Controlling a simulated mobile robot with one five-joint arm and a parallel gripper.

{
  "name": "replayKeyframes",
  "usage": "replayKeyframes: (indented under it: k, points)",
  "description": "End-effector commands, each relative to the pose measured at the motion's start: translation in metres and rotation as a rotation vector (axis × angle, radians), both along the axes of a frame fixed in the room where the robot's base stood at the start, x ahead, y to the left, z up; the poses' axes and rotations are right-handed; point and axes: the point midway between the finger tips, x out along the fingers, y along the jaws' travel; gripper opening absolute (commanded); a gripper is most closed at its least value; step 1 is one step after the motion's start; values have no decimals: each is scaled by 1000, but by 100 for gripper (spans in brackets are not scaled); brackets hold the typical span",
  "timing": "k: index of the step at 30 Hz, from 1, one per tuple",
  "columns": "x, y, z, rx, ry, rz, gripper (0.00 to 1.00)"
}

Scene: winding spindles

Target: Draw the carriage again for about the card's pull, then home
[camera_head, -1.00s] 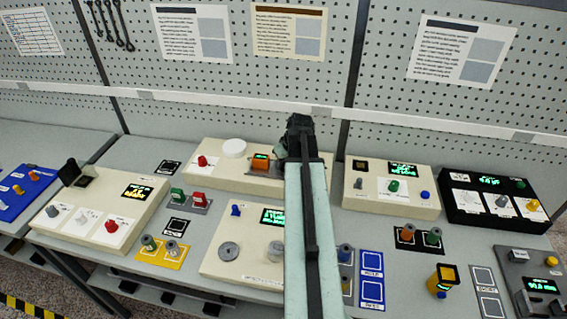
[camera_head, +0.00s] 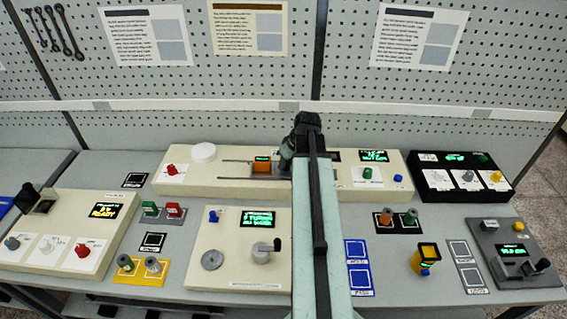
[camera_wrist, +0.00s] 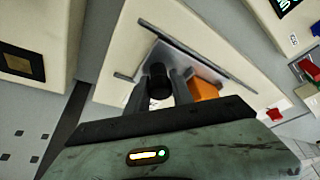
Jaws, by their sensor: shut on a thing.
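In the head view, the orange block of the carriage (camera_head: 262,167) sits on thin dark rails on the long cream unit (camera_head: 200,183) at the back of the bench. My gripper (camera_head: 288,158) is just right of the block, and my arm hides part of the unit. In the wrist view, my gripper (camera_wrist: 159,92) is shut around a dark round handle (camera_wrist: 160,78) in front of a grey plate (camera_wrist: 180,58). The orange block (camera_wrist: 205,89) is right beside the fingers. The unit's green display (camera_head: 373,156) is partly readable at best. I cannot make out a card.
A cream crank box (camera_head: 230,268) stands in front, left of my arm. A yellow-and-black block (camera_head: 426,257) and a black box (camera_head: 455,186) stand right of my arm.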

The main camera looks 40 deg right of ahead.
Motion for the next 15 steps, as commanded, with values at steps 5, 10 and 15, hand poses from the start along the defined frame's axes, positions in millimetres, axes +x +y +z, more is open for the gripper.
replayKeyframes:
  k: [5,10,15]
  points:
    - [7,4,1,-5,-6,10,36]
    - [9,7,1,-4,-6,15,36]
    - [9,8,3,-4,-6,16,36]
